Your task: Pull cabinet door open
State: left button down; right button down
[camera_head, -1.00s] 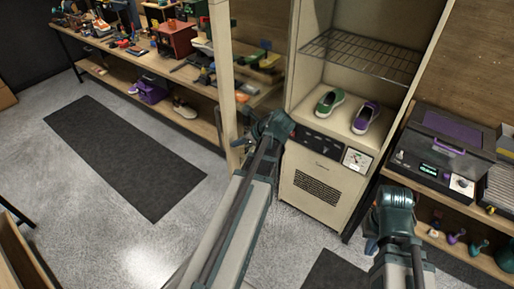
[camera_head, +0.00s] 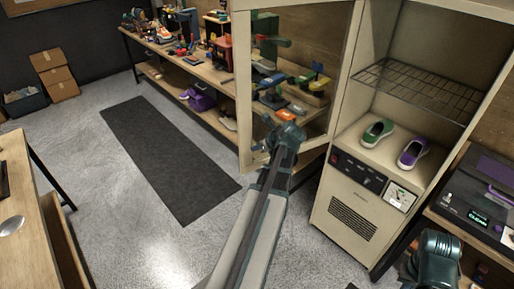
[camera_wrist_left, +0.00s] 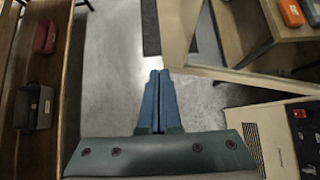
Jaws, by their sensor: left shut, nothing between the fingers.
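The cabinet (camera_head: 348,218) is a tall cream unit with its door standing open to the left. The door (camera_head: 244,85) has a cream frame around a clear pane. My left gripper (camera_head: 259,150) is at the lower part of the door, near its free edge. In the left wrist view its blue fingers (camera_wrist_left: 158,95) are together and empty, close to the cream door frame (camera_wrist_left: 235,77); contact cannot be told. My right gripper (camera_head: 412,268) is low at the right, its fingers mostly hidden.
A green shoe (camera_head: 376,131) and a purple shoe (camera_head: 412,152) stand inside the cabinet below a wire rack (camera_head: 420,90). A workbench (camera_head: 150,65) stands behind the door. A dark mat (camera_head: 165,160) lies on clear floor. A table (camera_head: 30,215) is at the left.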

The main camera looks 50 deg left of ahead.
pick_arm(q)
jog(key=s+d+r+p, duration=0.2)
jog(key=d+r+p, duration=0.5)
jog(key=d, duration=0.3)
jog(key=shift+s+d, duration=0.2)
jog(key=shift+s, duration=0.2)
jog(key=s+d+f+n+h+b, duration=0.1)
jog(key=d+f+n+b, duration=0.3)
jog(key=d, duration=0.9)
jog(key=s+d+f+n+h+b, duration=0.2)
jog(key=d+f+n+h+b, duration=0.2)
jog(key=d+f, duration=0.4)
jog(key=s+d+f+n+h+b, duration=0.1)
jog(key=d+f+n, duration=0.5)
jog(key=d, duration=1.3)
jog(key=h+b, duration=0.1)
jog(key=b, duration=0.1)
jog(key=shift+s+d+n+g+h+b, duration=0.25)
jog(key=shift+s+n+g+h+b, duration=0.05)
jog(key=shift+h+b, duration=0.1)
jog(key=shift+a, duration=0.1)
